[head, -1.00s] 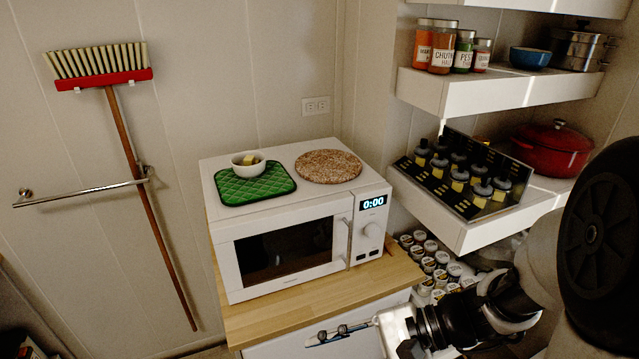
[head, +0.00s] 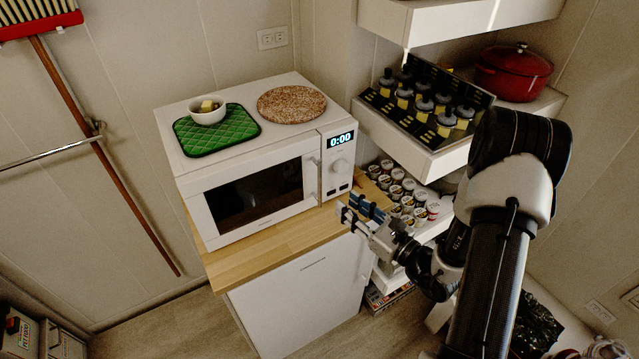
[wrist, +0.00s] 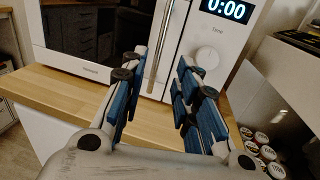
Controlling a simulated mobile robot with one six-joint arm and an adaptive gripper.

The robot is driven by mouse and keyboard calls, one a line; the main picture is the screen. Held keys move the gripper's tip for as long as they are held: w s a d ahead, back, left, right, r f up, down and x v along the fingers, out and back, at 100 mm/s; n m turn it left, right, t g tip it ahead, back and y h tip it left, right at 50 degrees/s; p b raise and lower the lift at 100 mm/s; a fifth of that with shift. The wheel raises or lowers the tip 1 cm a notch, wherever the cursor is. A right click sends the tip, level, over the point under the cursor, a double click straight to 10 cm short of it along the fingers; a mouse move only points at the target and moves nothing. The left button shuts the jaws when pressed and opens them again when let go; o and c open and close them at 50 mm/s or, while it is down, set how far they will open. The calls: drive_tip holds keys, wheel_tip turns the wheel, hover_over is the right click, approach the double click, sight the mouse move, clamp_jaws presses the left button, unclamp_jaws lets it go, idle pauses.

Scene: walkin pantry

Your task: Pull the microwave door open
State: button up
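The white microwave (head: 250,180) stands on a wooden countertop, its door (head: 255,200) shut and its display reading 0:00. The door handle (head: 310,179) is a vertical bar at the right edge of the door. It also shows in the wrist view as a slim metal bar (wrist: 158,48). My gripper (head: 355,206) is in front of the microwave's lower right corner, apart from the handle. In the wrist view my gripper (wrist: 160,92) has its blue-padded fingers spread wide with nothing between them, and the handle lies ahead between them.
A green mat (head: 190,143) with a white bowl (head: 207,112) and a round cork-like board (head: 291,104) lie on the microwave. Shelves at right hold a bottle rack (head: 425,105), a red pot (head: 513,72) and several small jars (head: 400,190). Floor left of the cabinet (head: 300,300) is clear.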

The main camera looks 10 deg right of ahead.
sight(321, 184)
drive_tip(key=b+x, duration=0.1)
drive_tip(key=x, duration=1)
drive_tip(key=shift+w+a, duration=0.2)
drive_tip(key=shift+w, duration=0.15)
drive_tip(key=shift+c, duration=0.3)
clamp_jaws()
